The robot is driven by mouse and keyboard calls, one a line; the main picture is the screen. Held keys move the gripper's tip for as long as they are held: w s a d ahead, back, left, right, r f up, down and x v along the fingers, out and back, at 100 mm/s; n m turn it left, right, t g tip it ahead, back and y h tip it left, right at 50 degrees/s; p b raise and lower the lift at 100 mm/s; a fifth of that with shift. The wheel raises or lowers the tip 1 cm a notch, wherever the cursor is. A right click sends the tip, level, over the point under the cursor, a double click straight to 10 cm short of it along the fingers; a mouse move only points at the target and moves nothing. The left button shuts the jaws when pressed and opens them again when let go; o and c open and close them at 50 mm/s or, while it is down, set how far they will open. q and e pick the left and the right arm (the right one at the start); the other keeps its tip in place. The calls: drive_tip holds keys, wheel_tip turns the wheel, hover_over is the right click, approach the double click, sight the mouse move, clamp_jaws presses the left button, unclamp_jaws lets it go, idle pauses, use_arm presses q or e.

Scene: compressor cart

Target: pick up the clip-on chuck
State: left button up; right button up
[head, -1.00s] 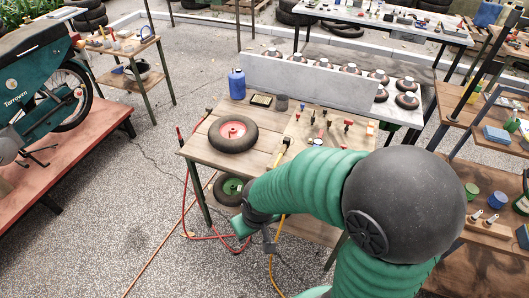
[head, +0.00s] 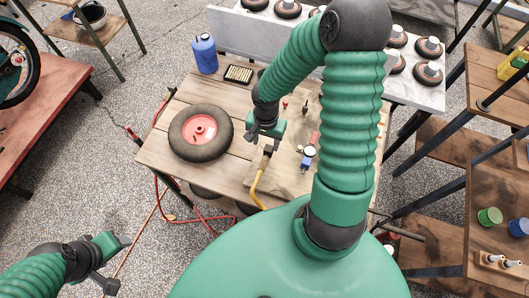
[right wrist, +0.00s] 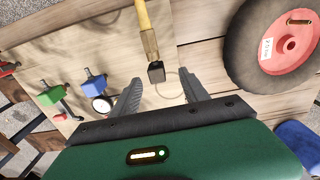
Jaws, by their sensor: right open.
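The clip-on chuck appears to be the small black block (head: 268,151) on the end of a yellow hose (head: 258,185), lying on the wooden cart top (head: 185,92). In the right wrist view the black block (right wrist: 156,72) shows between and just ahead of my right fingers (right wrist: 161,79). My right gripper (head: 265,136) is open and empty above the board, close to the block. I cannot tell whether it touches. My left gripper (head: 118,265) is at the lower left, open and empty, away from the cart.
A wheel with a red hub (head: 200,131) lies left of my right gripper. A blue bottle (head: 204,54) and a slotted tray (head: 239,73) stand behind. A gauge with a blue body (head: 308,158) and small fittings lie to the right. A red hose (head: 156,190) hangs at the left edge.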

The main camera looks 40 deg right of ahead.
sight(269, 148)
drive_tip(key=f, duration=0.2)
drive_tip(key=d+f, duration=0.1)
drive_tip(key=f, duration=0.1)
drive_tip(key=d+f+b, duration=0.1)
drive_tip(key=f, duration=0.1)
drive_tip(key=shift+s+f, duration=0.1)
drive_tip(key=shift+s, duration=0.15)
drive_tip(key=shift+w, duration=0.15)
drive_tip(key=shift+a, duration=0.5)
drive_tip(key=shift+c, duration=0.8)
drive_tip(key=shift+a+r, duration=0.3)
drive_tip(key=shift+a, duration=0.05)
drive_tip(key=c, duration=0.5)
drive_tip(key=shift+d, duration=0.15)
clamp_jaws()
use_arm(q)
drive_tip(key=shift+s+d+f, duration=0.3)
drive_tip(key=shift+s+d, duration=0.2)
drive_tip(key=shift+s, duration=0.1)
use_arm(e)
drive_tip(key=shift+d, duration=0.15)
